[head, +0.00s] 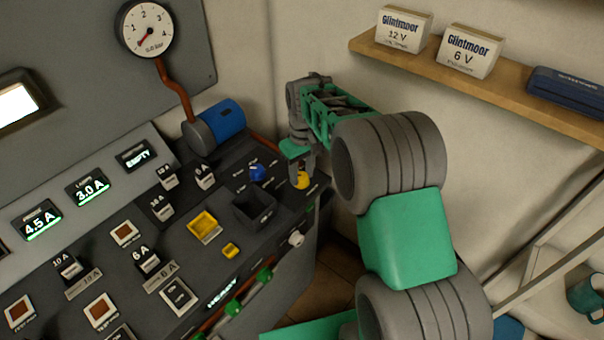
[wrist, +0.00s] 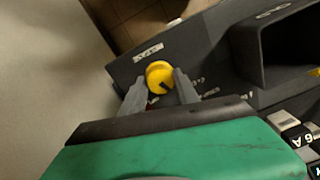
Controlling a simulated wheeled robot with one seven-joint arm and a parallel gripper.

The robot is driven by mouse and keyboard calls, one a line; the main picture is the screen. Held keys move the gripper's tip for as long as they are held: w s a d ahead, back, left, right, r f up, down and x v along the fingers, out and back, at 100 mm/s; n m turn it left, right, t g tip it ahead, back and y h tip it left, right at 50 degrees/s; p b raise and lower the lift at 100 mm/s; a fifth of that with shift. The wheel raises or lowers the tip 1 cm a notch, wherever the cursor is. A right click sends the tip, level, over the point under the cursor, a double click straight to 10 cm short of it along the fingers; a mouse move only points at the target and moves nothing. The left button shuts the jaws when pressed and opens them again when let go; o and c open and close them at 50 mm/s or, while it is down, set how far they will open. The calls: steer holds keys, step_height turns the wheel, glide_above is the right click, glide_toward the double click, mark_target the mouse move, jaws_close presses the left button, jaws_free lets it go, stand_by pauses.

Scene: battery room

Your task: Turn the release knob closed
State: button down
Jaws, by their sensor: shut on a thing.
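The yellow round knob (wrist: 159,75) sits on the dark panel, with a dark pointer mark on its face. It also shows in the head view (head: 302,181) at the far right end of the panel. My gripper (wrist: 157,87) has one grey finger on each side of the knob and is shut on it. In the head view my gripper (head: 301,172) comes down onto the knob from above. A small label plate (wrist: 148,52) lies beside the knob; its text is too small to read. I cannot tell which knob is named the release knob by any label.
A blue knob (head: 257,172) and an open dark bin (head: 254,208) stand left of the yellow knob. A yellow tray (head: 204,227) and several switches cover the panel. A blue cylinder (head: 224,118) and a gauge (head: 146,28) are behind. A shelf (head: 490,75) with boxes hangs at right.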

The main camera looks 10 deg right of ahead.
mark_target(302, 175)
steer(key=n, duration=0.5)
steer(key=shift+b, duration=0.3)
stand_by(0.4)
steer(key=c, duration=0.9)
jaws_free()
steer(key=shift+r, duration=0.1)
step_height(302, 175, up, 8)
steer(key=shift+w+f+b, duration=0.1)
steer(key=shift+f+b, duration=0.1)
steer(key=shift+b, duration=0.1)
steer(key=s+m+t, duration=0.3)
steer(key=s+m, duration=0.6)
steer(key=s, duration=1.1)
steer(key=shift+s+f+t, duration=0.25)
steer(key=shift+s+t, duration=0.05)
